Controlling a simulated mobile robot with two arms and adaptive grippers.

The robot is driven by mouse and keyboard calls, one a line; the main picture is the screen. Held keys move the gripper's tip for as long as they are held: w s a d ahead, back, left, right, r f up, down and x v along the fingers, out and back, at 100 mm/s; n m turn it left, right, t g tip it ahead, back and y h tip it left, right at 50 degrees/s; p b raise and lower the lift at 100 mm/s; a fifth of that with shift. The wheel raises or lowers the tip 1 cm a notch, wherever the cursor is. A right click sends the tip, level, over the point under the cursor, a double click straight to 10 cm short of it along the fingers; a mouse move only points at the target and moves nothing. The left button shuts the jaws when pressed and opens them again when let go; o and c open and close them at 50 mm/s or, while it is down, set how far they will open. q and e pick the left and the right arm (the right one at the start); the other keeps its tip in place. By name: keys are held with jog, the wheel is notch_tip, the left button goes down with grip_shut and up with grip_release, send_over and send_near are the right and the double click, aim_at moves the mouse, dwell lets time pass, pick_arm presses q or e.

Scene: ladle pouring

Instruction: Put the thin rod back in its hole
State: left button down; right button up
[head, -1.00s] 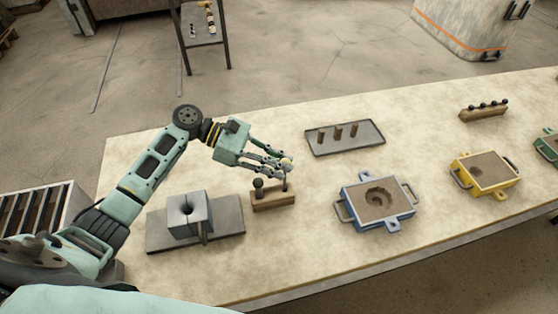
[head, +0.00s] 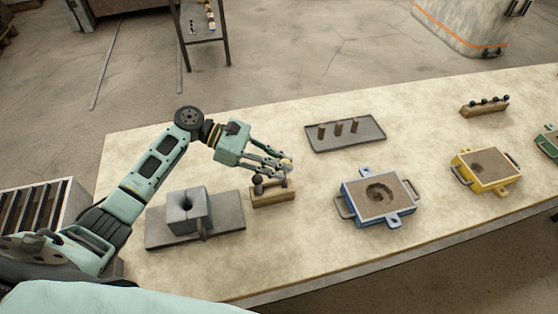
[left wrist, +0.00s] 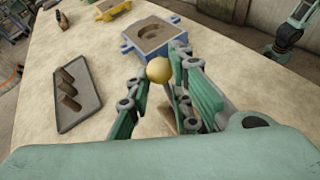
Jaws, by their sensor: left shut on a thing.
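My left gripper (head: 284,168) is shut on the thin rod, gripping it just below its yellowish ball knob (left wrist: 159,70). The knob sits between the fingertips in the left wrist view (left wrist: 155,92). The rod stands about upright at the right end of a small wooden block (head: 266,200). Fingers hide much of the shaft and the hole, so I cannot tell how deep the rod sits. Another rod with a dark ball knob (head: 257,180) stands in the block's left end. My right gripper is too small and unclear to read at the left wrist view's upper right.
A grey block with a hole (head: 187,203) stands on a plate to the left. A blue-framed sand box (head: 350,185) is to the right, a tray with three brown pegs (head: 372,146) behind. A yellow box (head: 465,183) and a knobbed rack (head: 485,110) are farther right.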

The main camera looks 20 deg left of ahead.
pick_arm(q)
jog(key=shift+f+b, duration=0.5)
jog(key=shift+f, duration=0.8)
jog(key=c, duration=1.5)
grip_release()
jog(key=shift+o, duration=0.2)
jog(key=o, duration=0.4)
jog(key=shift+c, duration=0.2)
jog(key=shift+o, duration=0.8)
jog(key=shift+w+f, duration=0.1)
jog(key=shift+f, duration=0.05)
